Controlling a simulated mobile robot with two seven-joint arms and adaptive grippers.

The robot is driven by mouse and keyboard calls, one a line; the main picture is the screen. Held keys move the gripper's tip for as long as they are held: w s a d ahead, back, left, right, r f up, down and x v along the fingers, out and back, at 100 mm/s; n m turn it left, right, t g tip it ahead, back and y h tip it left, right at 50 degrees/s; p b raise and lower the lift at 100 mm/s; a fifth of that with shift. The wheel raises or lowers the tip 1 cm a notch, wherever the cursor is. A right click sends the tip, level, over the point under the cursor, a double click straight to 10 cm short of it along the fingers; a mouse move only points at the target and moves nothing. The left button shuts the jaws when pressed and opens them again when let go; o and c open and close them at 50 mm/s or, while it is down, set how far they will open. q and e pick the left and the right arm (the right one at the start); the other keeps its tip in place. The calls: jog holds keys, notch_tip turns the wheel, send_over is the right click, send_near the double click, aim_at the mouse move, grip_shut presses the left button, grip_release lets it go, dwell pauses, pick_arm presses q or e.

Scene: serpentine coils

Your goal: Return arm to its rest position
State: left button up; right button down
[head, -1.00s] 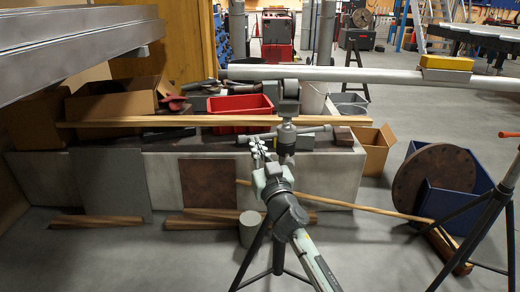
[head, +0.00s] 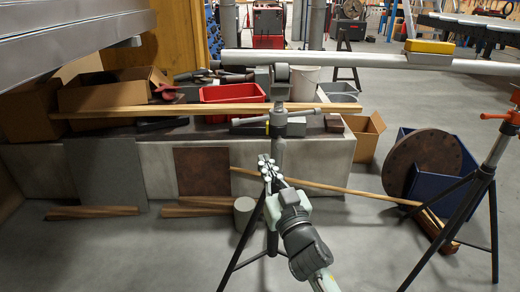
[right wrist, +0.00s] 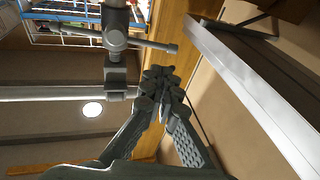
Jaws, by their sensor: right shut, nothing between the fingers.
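My right gripper (head: 270,172) is in the lower middle of the head view, its arm coming up from the bottom edge. Its fingers are shut with nothing between them. It appears in front of the pipe stand (head: 279,150), and I cannot tell the gap between them. In the right wrist view the closed fingertips (right wrist: 166,88) show close up, with the stand's post and clamp handle (right wrist: 140,42) behind them. My left gripper is not in view.
A long grey pipe (head: 330,70) rests on the stand, with a yellow block (head: 430,46) on it. A second tripod (head: 478,185) stands at right beside a blue bin (head: 440,195) holding a rusty disc (head: 420,165). A low bench (head: 320,160) carries boxes and a red tray (head: 232,93).

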jog(key=s+d+f+m+g+h+p, duration=0.15)
jog(key=s+d+f+g+h, duration=0.35)
jog(key=d+f, duration=0.5)
jog(key=s+d+f+m+g+h, duration=0.25)
jog(key=s+d+f, duration=0.45)
jog(key=f, duration=0.5)
pick_arm(q)
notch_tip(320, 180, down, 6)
jog(key=p, duration=0.1)
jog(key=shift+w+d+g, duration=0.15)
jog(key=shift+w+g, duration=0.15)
pick_arm(e)
jog(key=s+d+f+n+g, duration=0.1)
jog(key=s+d+f+g, duration=0.2)
jog(key=s, duration=0.6)
jog(key=s+d+f+n+g, duration=0.1)
jog(key=s+d+f+g, duration=0.3)
jog(key=s, duration=0.6)
notch_tip(320, 180, down, 3)
jog(key=shift+f+g, duration=0.2)
jog(key=shift+g, duration=0.75)
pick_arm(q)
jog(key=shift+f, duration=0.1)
pick_arm(e)
jog(key=c, duration=2.2)
grip_release()
